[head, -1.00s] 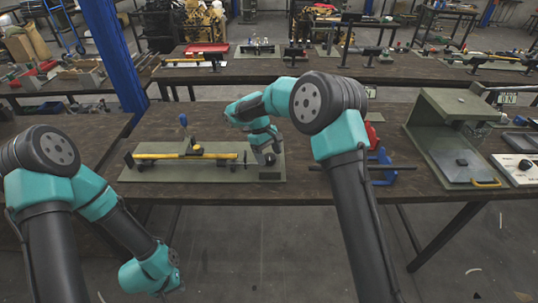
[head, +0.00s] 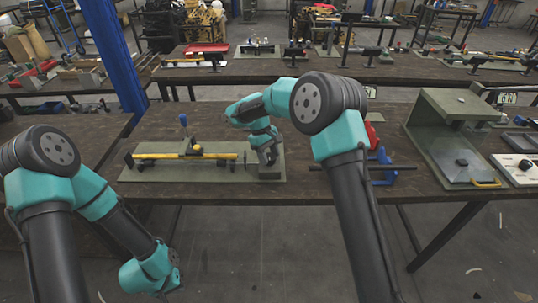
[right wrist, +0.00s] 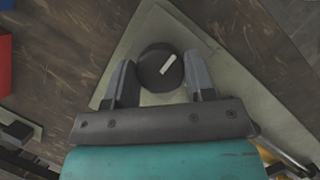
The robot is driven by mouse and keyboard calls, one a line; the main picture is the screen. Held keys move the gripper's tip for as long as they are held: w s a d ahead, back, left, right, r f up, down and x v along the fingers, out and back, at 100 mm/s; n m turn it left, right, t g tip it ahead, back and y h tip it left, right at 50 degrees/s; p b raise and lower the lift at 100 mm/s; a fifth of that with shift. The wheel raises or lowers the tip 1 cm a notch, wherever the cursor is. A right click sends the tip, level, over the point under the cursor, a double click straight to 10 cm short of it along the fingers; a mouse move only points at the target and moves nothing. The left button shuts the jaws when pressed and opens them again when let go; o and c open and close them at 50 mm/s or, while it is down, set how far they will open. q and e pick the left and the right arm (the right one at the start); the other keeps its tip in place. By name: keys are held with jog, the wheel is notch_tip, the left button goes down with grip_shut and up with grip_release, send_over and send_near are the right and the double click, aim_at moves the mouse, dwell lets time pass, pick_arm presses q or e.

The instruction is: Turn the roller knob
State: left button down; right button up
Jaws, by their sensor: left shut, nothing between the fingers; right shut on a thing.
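The roller knob (right wrist: 161,68) is a dark round knob with a white pointer line, tilted toward the upper right in the right wrist view. My right gripper (right wrist: 160,78) has a finger on each side of it and is shut on it. In the head view my right gripper (head: 268,156) is at the right end of the green base plate (head: 215,174) and mostly hides the knob. A yellow bar fixture (head: 160,156) lies on the plate's left part. My left gripper (head: 172,283) hangs low in front of the table, shut and empty.
A blue clamp (head: 384,165) with a dark rod stands just right of my right gripper. A large green press (head: 445,135) is further right. Another table with tools (head: 290,70) stands behind. Bare wood (head: 150,200) shows at the table's front edge.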

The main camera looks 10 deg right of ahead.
jog(key=shift+m, duration=0.4)
jog(key=m+y, duration=0.1)
jog(key=m, duration=0.3)
jog(key=shift+d+g+y, duration=0.1)
jog(key=shift+g+y, duration=0.2)
jog(key=shift+y, duration=0.1)
jog(key=shift+m+y, duration=0.9)
jog(key=shift+m, duration=1.3)
jog(key=o, duration=0.9)
jog(key=shift+w+r, duration=0.1)
jog(key=shift+r, duration=0.05)
jog(key=v, duration=1.7)
jog(key=shift+d, duration=0.1)
